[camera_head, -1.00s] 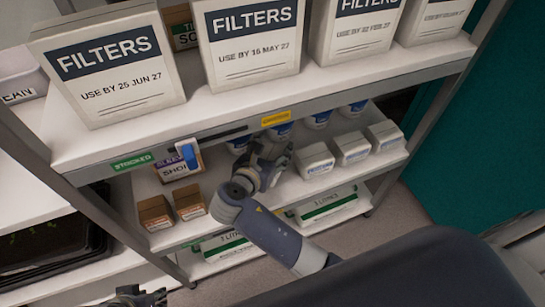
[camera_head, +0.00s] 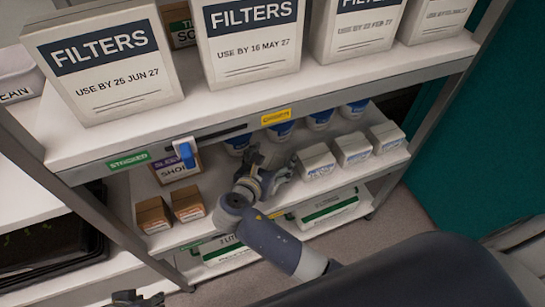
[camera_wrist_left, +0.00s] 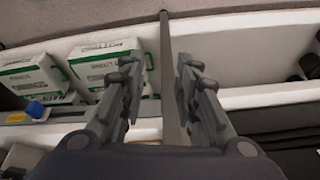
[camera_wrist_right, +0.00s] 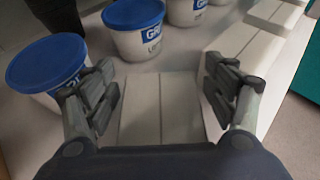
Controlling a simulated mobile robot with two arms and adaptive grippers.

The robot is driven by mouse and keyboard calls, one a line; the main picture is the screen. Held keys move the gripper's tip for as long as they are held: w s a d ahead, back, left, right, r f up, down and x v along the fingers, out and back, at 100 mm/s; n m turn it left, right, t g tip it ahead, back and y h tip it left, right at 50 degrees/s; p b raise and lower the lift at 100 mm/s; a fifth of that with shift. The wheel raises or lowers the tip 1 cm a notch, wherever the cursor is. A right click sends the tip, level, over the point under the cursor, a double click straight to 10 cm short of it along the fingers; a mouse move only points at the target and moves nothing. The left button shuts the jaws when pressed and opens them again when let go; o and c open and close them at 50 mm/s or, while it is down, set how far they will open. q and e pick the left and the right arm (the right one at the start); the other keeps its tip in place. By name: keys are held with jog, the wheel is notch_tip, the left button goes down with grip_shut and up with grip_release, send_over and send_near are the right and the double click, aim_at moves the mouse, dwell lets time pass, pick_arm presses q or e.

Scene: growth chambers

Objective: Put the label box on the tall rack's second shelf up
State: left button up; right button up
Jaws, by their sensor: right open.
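My right gripper (camera_head: 265,180) is over the rack's lower visible shelf (camera_head: 222,168), just left of a row of small white boxes (camera_head: 316,162). In the right wrist view its fingers (camera_wrist_right: 162,82) are wide apart. A pale box with a grooved top (camera_wrist_right: 160,112) shows between them, with a gap at each side; it looks like the white boxes (camera_wrist_right: 240,60) to the right. In the head view my gripper hides this spot. I cannot read which one is the label box. My left gripper (camera_head: 137,298) is at the bottom edge; its fingers (camera_wrist_left: 160,75) are apart and empty.
Blue-lidded tubs (camera_head: 280,131) stand behind the right gripper. Two brown boxes (camera_head: 171,210) and a purple-labelled box (camera_head: 178,167) stand left. Large FILTERS boxes (camera_head: 252,40) fill the shelf above (camera_head: 200,105). Green-labelled boxes (camera_head: 327,207) are below.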

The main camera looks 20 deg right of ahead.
jog(key=shift+s+a+r, duration=0.15)
jog(key=shift+a+r, duration=0.05)
jog(key=p+v, duration=0.1)
jog(key=v, duration=0.4)
jog(key=shift+r+p, duration=0.15)
jog(key=shift+p, duration=0.25)
pick_arm(q)
jog(key=p+x, duration=0.1)
jog(key=x, duration=0.3)
jog(key=shift+w+d+f, duration=0.1)
jog(key=shift+d+f, duration=0.05)
jog(key=shift+f, duration=0.1)
pick_arm(e)
jog(key=v, duration=0.6)
jog(key=shift+s+a, duration=0.15)
